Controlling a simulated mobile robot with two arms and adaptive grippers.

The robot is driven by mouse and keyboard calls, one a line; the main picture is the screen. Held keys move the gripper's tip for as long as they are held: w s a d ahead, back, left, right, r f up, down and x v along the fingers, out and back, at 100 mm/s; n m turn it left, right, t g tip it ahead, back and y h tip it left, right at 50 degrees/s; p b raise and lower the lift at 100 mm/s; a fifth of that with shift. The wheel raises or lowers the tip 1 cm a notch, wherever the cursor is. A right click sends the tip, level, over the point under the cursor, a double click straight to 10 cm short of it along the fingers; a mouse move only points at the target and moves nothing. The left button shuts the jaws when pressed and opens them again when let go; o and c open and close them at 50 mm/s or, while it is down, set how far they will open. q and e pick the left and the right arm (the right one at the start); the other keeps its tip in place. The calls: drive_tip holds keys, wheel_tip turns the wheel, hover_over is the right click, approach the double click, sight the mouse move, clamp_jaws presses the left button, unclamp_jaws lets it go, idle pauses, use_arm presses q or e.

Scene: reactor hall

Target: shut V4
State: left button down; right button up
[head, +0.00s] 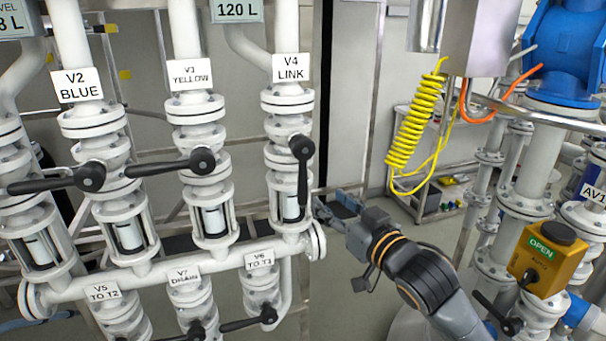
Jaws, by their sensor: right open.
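Valve V4 (289,154), labelled "LINK" (291,68), is on the rightmost of the white vertical pipes in the left half of the head view. Its black lever (302,179) points straight down, in line with the pipe. My right gripper (328,203) is open, just right of the lever's lower end, with its fingers pointing left. I cannot tell whether a finger touches the lever. My left gripper is not in view.
V3 (201,160) and V2 (89,176) have levers lying across their pipes. V6 (262,294) is below V4 on the lower pipes. A yellow coiled hose (414,125) hangs right of V4. A yellow box marked "OPEN" (545,258) is at the right.

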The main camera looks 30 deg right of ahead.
sight(305, 180)
drive_tip(key=w+p, duration=0.1)
drive_tip(key=w, duration=0.2)
drive_tip(key=w+p, duration=0.1)
drive_tip(key=w, duration=0.2)
drive_tip(key=w+p, duration=0.1)
drive_tip(key=w, duration=0.3)
drive_tip(key=shift+a+r, duration=0.1)
drive_tip(key=shift+a, duration=0.2)
drive_tip(key=shift+w, duration=0.8)
clamp_jaws()
